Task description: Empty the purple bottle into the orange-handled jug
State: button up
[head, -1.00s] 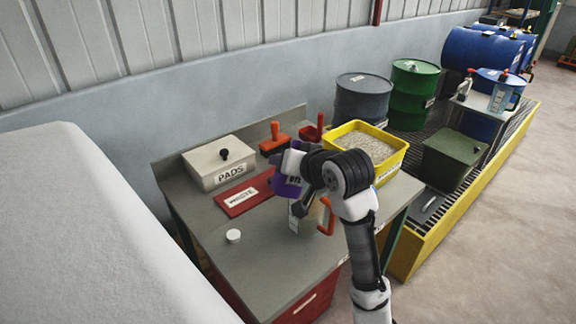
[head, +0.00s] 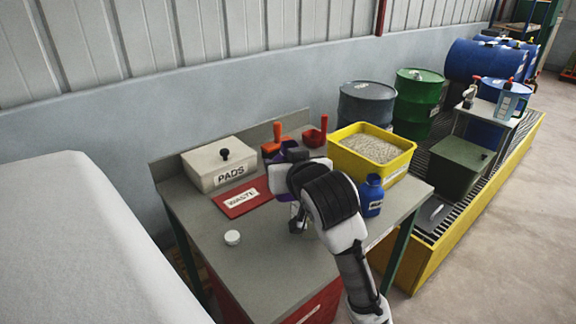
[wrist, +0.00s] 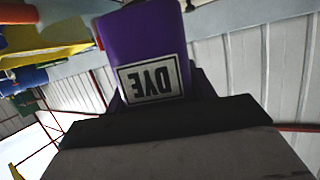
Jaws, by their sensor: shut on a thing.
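The purple bottle (wrist: 145,45) fills the upper middle of the wrist view, with its white DYE label reading upside down there. My gripper (wrist: 160,110) is shut on it. In the head view only part of the purple bottle (head: 282,158) shows beyond my wrist, above the bench, and its mouth and exact tilt are hidden. A small purple patch also shows left of my wrist, lower down, and I cannot tell what it belongs to.
The bench's front left is clear.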

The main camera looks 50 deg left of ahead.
notch_tip(320, 180, up, 3)
jog(key=p, duration=0.3)
jog(key=shift+r, duration=0.1)
dwell(0.4)
